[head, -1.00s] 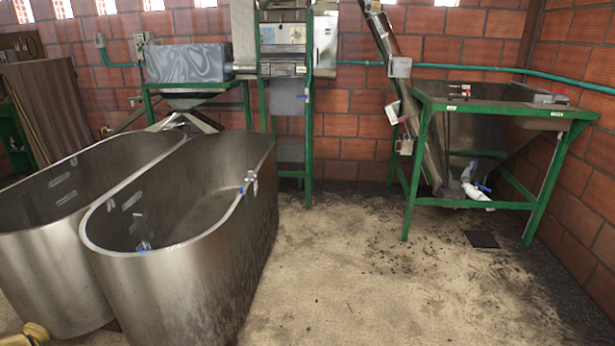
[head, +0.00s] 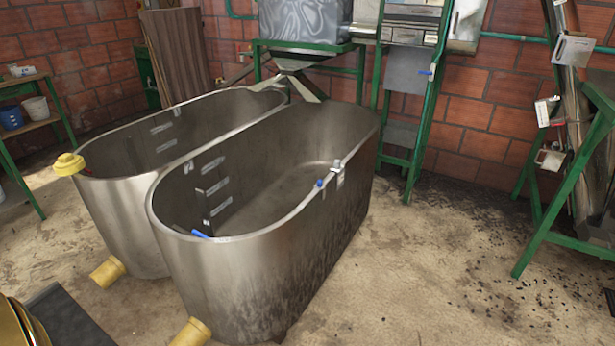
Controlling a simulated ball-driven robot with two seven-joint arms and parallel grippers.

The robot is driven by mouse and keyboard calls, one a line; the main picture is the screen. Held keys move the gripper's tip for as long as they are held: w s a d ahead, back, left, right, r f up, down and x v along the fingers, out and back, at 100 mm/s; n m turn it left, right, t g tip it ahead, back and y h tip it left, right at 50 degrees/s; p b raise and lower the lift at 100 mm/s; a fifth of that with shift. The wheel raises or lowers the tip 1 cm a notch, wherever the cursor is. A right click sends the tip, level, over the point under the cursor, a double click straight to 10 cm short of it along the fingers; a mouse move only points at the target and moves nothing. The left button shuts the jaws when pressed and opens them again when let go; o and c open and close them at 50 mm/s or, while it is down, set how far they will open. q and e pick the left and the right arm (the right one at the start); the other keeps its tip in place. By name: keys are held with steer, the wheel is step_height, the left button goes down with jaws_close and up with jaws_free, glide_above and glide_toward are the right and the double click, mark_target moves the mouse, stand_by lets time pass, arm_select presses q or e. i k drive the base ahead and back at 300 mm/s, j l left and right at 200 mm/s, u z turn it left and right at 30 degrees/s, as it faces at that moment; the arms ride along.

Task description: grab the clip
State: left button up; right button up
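A small metal clip-like fitting (head: 337,172) sits on the right rim of the nearer steel tank (head: 250,290), with a blue part (head: 319,184) beside it on the inner side. Another small blue piece (head: 200,233) lies at the near left rim of the same tank. I cannot tell for certain which of these is the clip. Neither of my grippers is in view.
A second steel tank (head: 130,215) stands alongside on the left, with a yellow object (head: 68,164) at its rim. Yellow pipe stubs (head: 107,271) stick out low. A green-framed stand (head: 545,235) is at the right.

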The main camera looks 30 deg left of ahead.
mark_target(319, 184)
steer(key=i+u, duration=0.35)
steer(key=i+l+u, duration=0.65)
steer(key=i, duration=0.2)
steer(key=j, duration=0.15)
